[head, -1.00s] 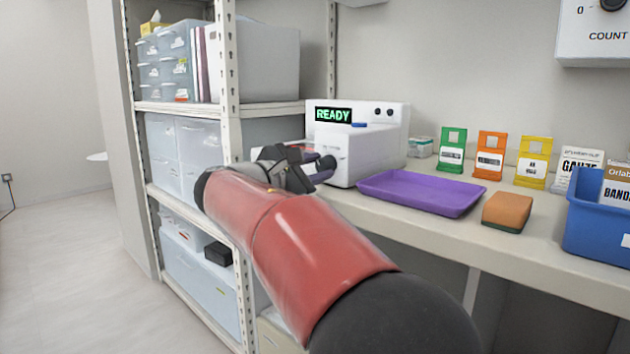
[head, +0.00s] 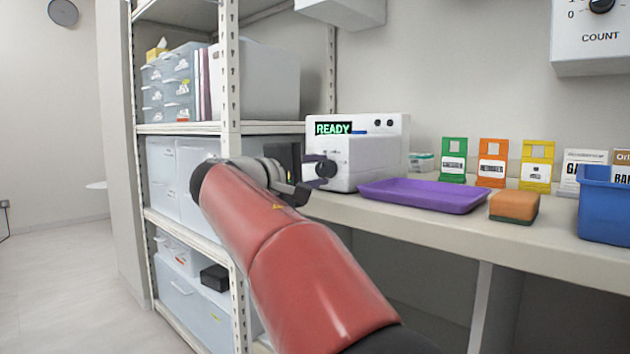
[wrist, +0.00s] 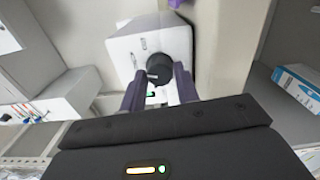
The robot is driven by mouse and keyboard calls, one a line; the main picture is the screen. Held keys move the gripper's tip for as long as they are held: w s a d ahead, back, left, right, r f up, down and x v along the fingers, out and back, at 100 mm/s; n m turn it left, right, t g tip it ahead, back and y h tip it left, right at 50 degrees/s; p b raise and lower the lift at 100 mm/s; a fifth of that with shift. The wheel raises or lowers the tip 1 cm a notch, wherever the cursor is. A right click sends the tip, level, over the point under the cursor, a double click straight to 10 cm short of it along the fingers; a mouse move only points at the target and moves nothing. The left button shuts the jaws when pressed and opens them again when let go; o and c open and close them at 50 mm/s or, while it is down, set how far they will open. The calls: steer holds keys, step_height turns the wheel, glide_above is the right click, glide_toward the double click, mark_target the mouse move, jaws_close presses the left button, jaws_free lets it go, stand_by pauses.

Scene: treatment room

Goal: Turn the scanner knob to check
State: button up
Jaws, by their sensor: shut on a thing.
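The scanner (head: 372,160) is a white box on the bench with a green READY display (head: 333,128). Its dark round knob (head: 326,168) sits on the front face and also shows in the wrist view (wrist: 158,66). My gripper (head: 310,178) is at that front face. In the wrist view its two dark purple fingers (wrist: 159,82) are on either side of the knob, shut on it. The white scanner body (wrist: 130,48) fills the space behind the knob there. The knob's setting cannot be read clearly.
A purple tray (head: 420,195) lies right of the scanner, with an orange-brown sponge (head: 514,206) beside it. Green, orange and yellow card holders stand along the wall. A blue bin (head: 606,210) is at the right. A metal shelf (head: 230,90) with plastic drawers stands close on the left.

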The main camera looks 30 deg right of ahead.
steer(key=shift+m, duration=0.4)
steer(key=o, duration=1)
steer(key=v, duration=0.8)
steer(key=shift+d, duration=0.1)
